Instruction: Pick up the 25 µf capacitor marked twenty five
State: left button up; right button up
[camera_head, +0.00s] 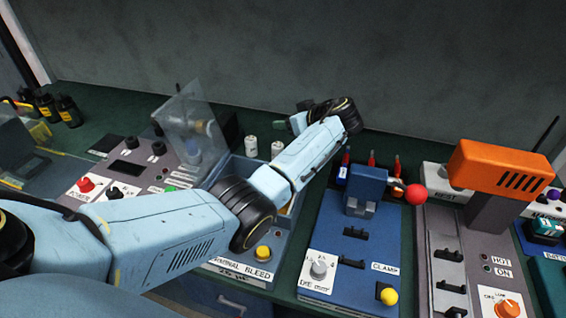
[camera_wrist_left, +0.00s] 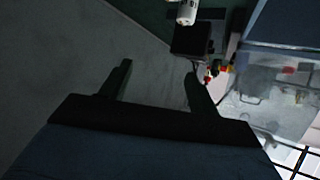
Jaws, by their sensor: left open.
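Two small white cylinders, one on the left (camera_head: 251,145) and one on the right (camera_head: 278,149), stand behind the bleed station in the head view. Their markings are too small to read there. One white cylinder with dark print (camera_wrist_left: 187,12) shows at the top edge of the left wrist view, partly cut off; I cannot tell its number for sure. My left gripper (camera_head: 298,120) is near the back wall, just right of and behind the cylinders. In the left wrist view its two fingers (camera_wrist_left: 159,70) are apart with nothing between them. My right gripper is not in view.
A clear upright shield (camera_head: 188,125) stands left of the cylinders. A blue clamp station (camera_head: 333,232) with red-tipped parts behind it is to the right, then an orange-topped hot station (camera_head: 505,165). Dark bottles (camera_head: 67,110) stand far left. The green bench's back left is fairly clear.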

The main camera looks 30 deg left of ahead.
pick_arm(q)
jog(key=b, duration=0.7)
send_near(278, 146)
jog(key=x, duration=0.3)
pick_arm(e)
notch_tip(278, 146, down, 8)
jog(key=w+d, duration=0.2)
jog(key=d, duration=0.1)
pick_arm(q)
jog(key=shift+w+a+f+b, duration=0.15)
jog(key=shift+w+a+b, duration=0.2)
jog(key=shift+w+b, duration=0.05)
jog(key=b+x, duration=0.1)
jog(key=x, duration=0.4)
jog(key=shift+s+a+f, duration=0.15)
jog(key=shift+f, duration=0.05)
jog(key=shift+w+a+f, duration=0.25)
jog(key=shift+a+f, duration=0.05)
jog(key=shift+a, duration=0.25)
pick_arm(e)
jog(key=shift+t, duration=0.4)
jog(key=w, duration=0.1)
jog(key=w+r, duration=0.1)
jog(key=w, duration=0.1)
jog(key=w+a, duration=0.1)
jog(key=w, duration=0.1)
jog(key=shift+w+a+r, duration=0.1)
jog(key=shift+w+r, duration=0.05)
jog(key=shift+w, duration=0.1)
